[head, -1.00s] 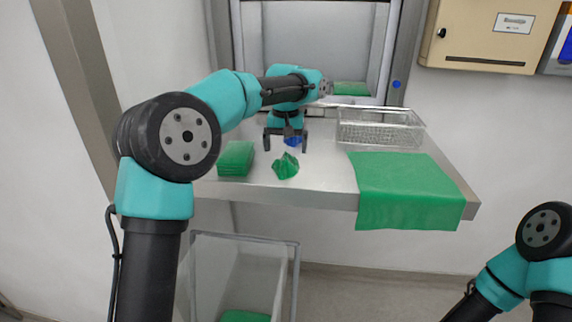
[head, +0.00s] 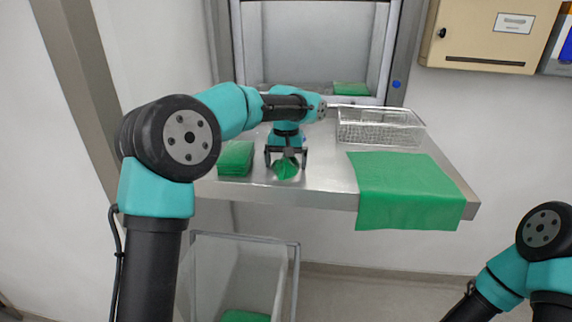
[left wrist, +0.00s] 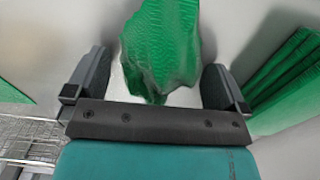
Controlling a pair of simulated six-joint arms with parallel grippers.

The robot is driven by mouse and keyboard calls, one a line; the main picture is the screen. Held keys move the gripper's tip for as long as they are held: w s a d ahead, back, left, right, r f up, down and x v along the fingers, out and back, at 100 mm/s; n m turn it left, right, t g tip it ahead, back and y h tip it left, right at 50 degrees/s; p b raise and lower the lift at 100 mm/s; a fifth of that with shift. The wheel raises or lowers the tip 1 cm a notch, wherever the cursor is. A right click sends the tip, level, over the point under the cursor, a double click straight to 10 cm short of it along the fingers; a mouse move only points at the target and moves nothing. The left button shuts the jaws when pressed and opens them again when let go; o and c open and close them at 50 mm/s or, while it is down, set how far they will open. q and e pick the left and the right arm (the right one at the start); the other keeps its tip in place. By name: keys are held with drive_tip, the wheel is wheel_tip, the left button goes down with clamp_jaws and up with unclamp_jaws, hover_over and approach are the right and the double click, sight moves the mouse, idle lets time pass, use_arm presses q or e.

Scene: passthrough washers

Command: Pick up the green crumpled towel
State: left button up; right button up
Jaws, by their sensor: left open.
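The green crumpled towel (head: 286,170) lies on the steel table near its front edge, just right of a folded green stack. My left gripper (head: 286,160) is open directly over it, fingers pointing down. In the left wrist view the crumpled towel (left wrist: 160,52) lies between the two spread fingers of my left gripper (left wrist: 157,88), with a gap on each side. The fingers partly hide the towel in the head view. Of my right arm only links show at the lower right; its gripper is out of view.
The folded green stack (head: 236,158) stands close to the left of my gripper. A wire basket (head: 380,128) is at the back right. A flat green cloth (head: 408,188) hangs over the front edge. A clear bin (head: 240,262) stands below the table.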

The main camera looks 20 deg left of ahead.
idle(0.3)
use_arm(q)
drive_tip(key=c, duration=0.8)
drive_tip(key=shift+r, duration=0.15)
drive_tip(key=shift+r, duration=1.75)
drive_tip(key=s+d, duration=0.2)
drive_tip(key=s, duration=0.5)
drive_tip(key=s+d+r, duration=0.1)
drive_tip(key=s+d, duration=0.1)
drive_tip(key=s, duration=0.6)
drive_tip(key=shift+s+d+r, duration=0.15)
drive_tip(key=shift+s+d, duration=0.05)
drive_tip(key=shift+d, duration=0.05)
drive_tip(key=shift+a, duration=0.15)
